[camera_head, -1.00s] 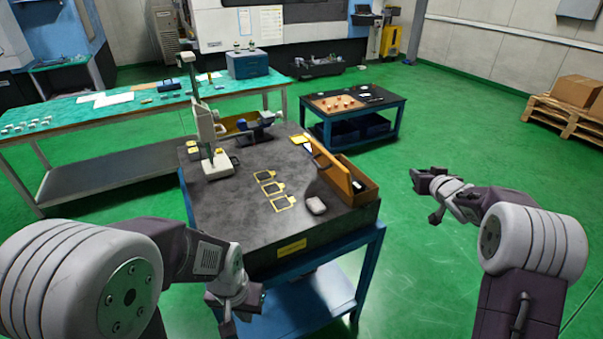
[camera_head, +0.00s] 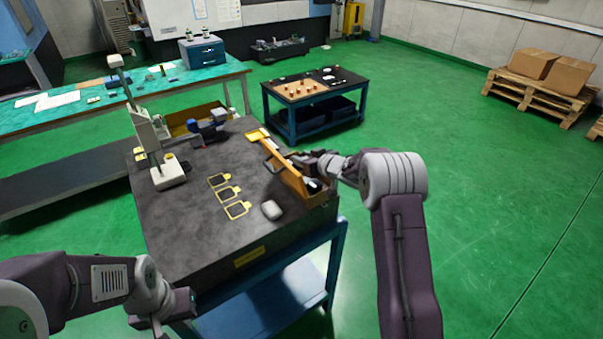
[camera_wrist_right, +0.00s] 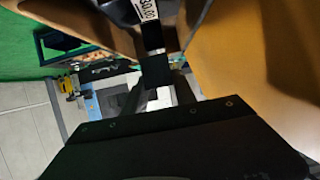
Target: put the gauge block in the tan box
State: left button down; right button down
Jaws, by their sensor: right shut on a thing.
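The tan box (camera_head: 325,199) stands at the right edge of the dark table, its lid (camera_head: 287,176) raised on its left side. My right gripper (camera_head: 310,160) is at the box, close beside the lid. In the right wrist view, my right gripper (camera_wrist_right: 157,75) is shut on the gauge block (camera_wrist_right: 148,16), a pale piece with black figures on it. Tan surfaces (camera_wrist_right: 245,40) rise close on both sides there. The head view hides the block behind the gripper and lid. My left gripper (camera_head: 160,322) hangs low in front of the table; its finger opening is unclear.
A grey rounded object (camera_head: 271,210) and yellow-framed outlines (camera_head: 228,194) lie on the dark table (camera_head: 190,225). A stand with a column (camera_head: 150,135) is at its left. A smaller table (camera_head: 315,90) stands behind.

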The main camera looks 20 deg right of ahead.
jog(key=shift+w+f, duration=0.1)
jog(key=shift+f, duration=0.05)
jog(key=f, duration=0.3)
jog(key=shift+s, duration=0.2)
jog(key=shift+w+f, duration=0.15)
jog(key=shift+f, duration=0.15)
jog(key=shift+f+b, duration=0.25)
jog(key=shift+b, duration=0.2)
jog(key=shift+f, duration=0.35)
jog(key=c, duration=1)
grip_release()
